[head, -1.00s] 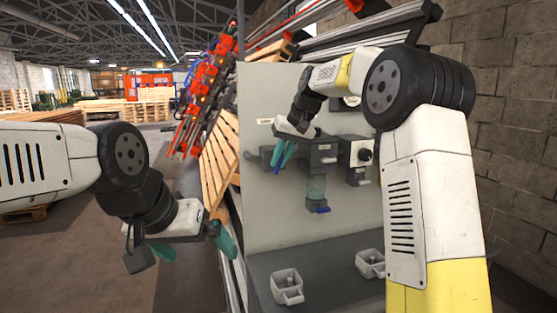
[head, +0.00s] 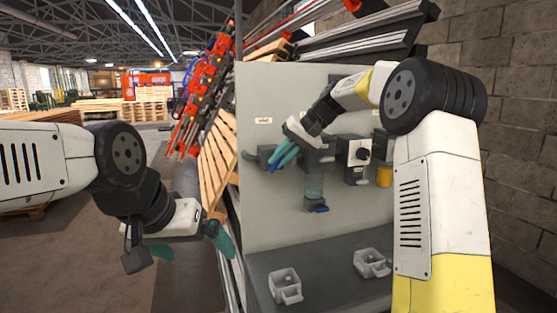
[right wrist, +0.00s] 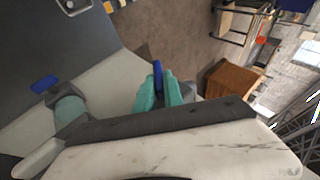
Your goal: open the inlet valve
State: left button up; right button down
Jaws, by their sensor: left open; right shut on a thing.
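The inlet valve (head: 252,156) is a dark grey fitting at the left of the grey panel, below a small white label. Its blue lever (right wrist: 157,70) shows in the right wrist view between the teal fingers of my right gripper (head: 281,158). I cannot tell the lever's exact angle. My left gripper (head: 194,247) is open and empty, low and left of the panel.
A bowl unit with a blue handle (head: 320,209) hangs right of and below the valve. A dark knob block (head: 358,153) and a yellow part (head: 384,176) are further right. Two grey holders (head: 286,284) (head: 371,262) sit on the dark shelf (head: 325,262). A brick wall stands at right.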

jog(key=c, duration=1.5)
grip_release()
jog(key=shift+o, duration=0.2)
jog(key=v, duration=0.8)
jog(key=shift+f, duration=0.1)
